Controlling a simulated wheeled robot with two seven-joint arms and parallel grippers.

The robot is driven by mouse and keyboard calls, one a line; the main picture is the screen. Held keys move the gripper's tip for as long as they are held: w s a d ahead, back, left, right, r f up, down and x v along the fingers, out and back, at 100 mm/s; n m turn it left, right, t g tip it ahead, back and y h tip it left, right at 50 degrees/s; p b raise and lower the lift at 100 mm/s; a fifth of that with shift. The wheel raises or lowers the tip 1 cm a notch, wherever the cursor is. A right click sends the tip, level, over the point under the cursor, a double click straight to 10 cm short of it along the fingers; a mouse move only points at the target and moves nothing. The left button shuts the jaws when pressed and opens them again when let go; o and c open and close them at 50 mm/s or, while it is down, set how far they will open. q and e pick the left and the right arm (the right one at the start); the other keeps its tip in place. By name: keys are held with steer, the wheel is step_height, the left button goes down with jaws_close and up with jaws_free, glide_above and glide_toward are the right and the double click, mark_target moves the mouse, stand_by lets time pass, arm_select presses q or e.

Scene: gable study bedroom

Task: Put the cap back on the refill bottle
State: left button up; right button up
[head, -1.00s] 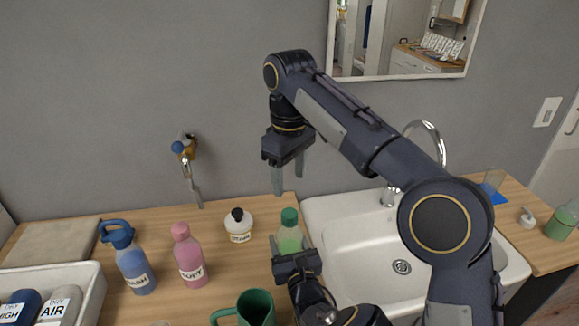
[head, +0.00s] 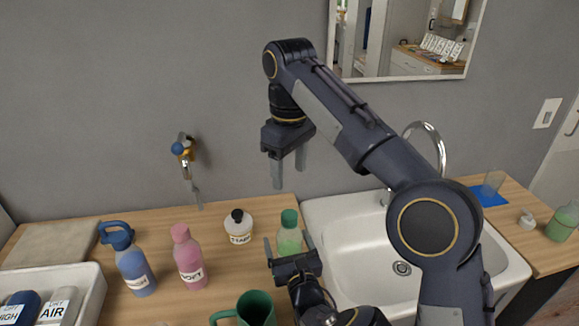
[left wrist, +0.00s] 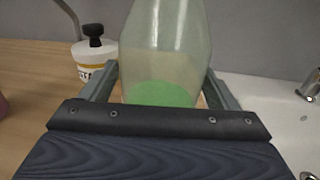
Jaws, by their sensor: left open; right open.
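A translucent green bottle with a dark green cap (head: 289,219) stands on the wooden counter beside the sink. My left gripper (head: 288,244) is open, its fingers on either side of this bottle. In the left wrist view the bottle body (left wrist: 165,45) stands upright between the spread fingers, with green liquid low inside; its top is cut off. My right gripper (head: 289,172) is open and empty, pointing down in the air above and behind the bottle. Another green bottle (head: 563,222) stands at the far right, partly cut off, with a small white cap-like piece (head: 527,219) next to it.
A white black-topped bottle (head: 238,228), pink bottle (head: 189,260), blue bottle (head: 134,265) and green mug (head: 255,309) stand left of the gripper. A white tray (head: 96,290) is at far left. The sink (head: 345,225) with its tap lies to the right.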

arm_select(q)
steer(key=b+v, duration=0.1)
steer(key=v, duration=0.7)
steer(key=shift+b, duration=0.3)
steer(key=shift+w, duration=0.1)
